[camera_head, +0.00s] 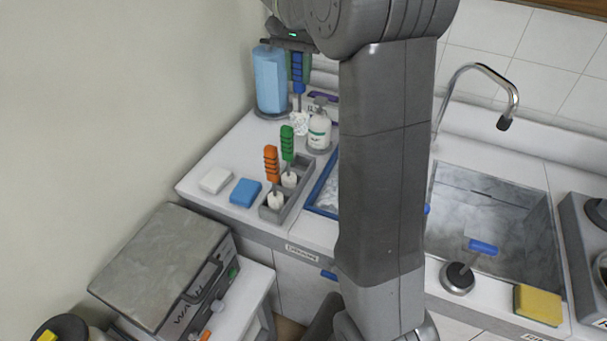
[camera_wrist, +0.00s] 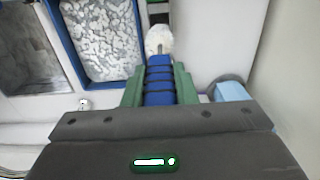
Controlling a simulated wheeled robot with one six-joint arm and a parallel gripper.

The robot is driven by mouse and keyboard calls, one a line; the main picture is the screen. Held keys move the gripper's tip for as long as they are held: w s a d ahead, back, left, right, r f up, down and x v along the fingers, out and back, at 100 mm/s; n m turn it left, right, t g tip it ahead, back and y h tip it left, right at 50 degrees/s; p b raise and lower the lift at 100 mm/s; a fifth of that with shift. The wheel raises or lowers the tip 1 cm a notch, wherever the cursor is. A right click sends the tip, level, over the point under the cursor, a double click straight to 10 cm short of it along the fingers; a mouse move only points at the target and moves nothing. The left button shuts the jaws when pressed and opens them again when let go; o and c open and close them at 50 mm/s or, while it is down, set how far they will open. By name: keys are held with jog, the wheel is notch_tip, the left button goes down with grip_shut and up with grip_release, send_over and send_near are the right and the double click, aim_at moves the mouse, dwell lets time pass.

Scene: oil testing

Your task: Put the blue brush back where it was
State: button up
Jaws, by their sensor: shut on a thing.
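The blue brush (camera_head: 298,72) has a ribbed blue handle and a white bristle head that points down. It also shows in the wrist view (camera_wrist: 159,85), with its white head beyond the handle. My gripper (camera_head: 298,66) is shut on the blue handle, and its green fingers (camera_wrist: 183,85) lie on both sides of it. A grey holder (camera_head: 279,211) on the counter holds an orange brush (camera_head: 271,165) and a green brush (camera_head: 287,144), both upright with heads down.
A blue paper roll (camera_head: 270,82) and a soap bottle (camera_head: 319,130) stand near the brush. A white sponge (camera_head: 215,180) and blue sponge (camera_head: 245,192) lie left of the holder. A blue-rimmed tray (camera_head: 323,180) is to its right, partly hidden by my arm. A sink (camera_head: 490,215) is further right.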

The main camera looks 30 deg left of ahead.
aim_at(300, 91)
jog(key=f+b, duration=0.1)
jog(key=f, duration=0.1)
jog(key=f+b, duration=0.1)
jog(key=f, duration=0.1)
jog(key=shift+w+f, duration=0.2)
jog(key=shift+f, duration=0.2)
notch_tip(300, 91, down, 10)
jog(key=shift+f+p, duration=0.15)
jog(key=shift+p, duration=0.4)
jog(key=shift+f, duration=0.2)
jog(key=o, duration=0.9)
jog(key=shift+r, duration=0.15)
notch_tip(300, 91, up, 12)
jog(key=shift+r+b, duration=0.1)
jog(key=shift+b, duration=0.3)
